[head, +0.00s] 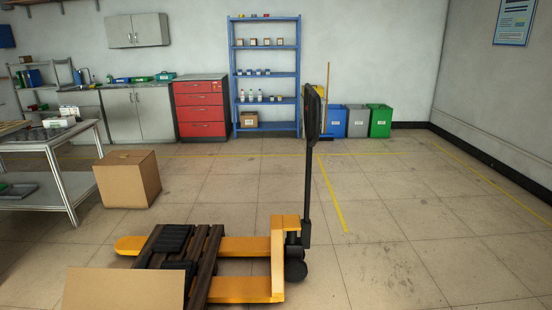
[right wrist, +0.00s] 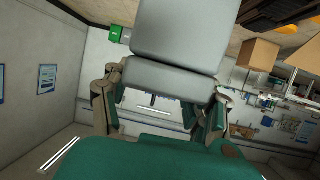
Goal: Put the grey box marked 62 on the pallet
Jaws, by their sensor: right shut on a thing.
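The dark slatted pallet (head: 212,248) lies over the forks of a yellow pallet jack (head: 250,289) in the head view. Black ribbed things (head: 172,238) are on its left part. In the right wrist view my right gripper (right wrist: 165,88) is shut on a grey box (right wrist: 178,74), with a finger on each side. The box fills the upper middle of that view; no number shows on its visible faces. Neither gripper nor the grey box appears in the head view. My left gripper is out of view.
A cardboard box (head: 125,289) is at the bottom left, covering part of the pallet. Another cardboard box (head: 128,180) stands by the table (head: 66,164). The jack's upright black handle (head: 308,185) rises right of the pallet. Floor to the right is clear.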

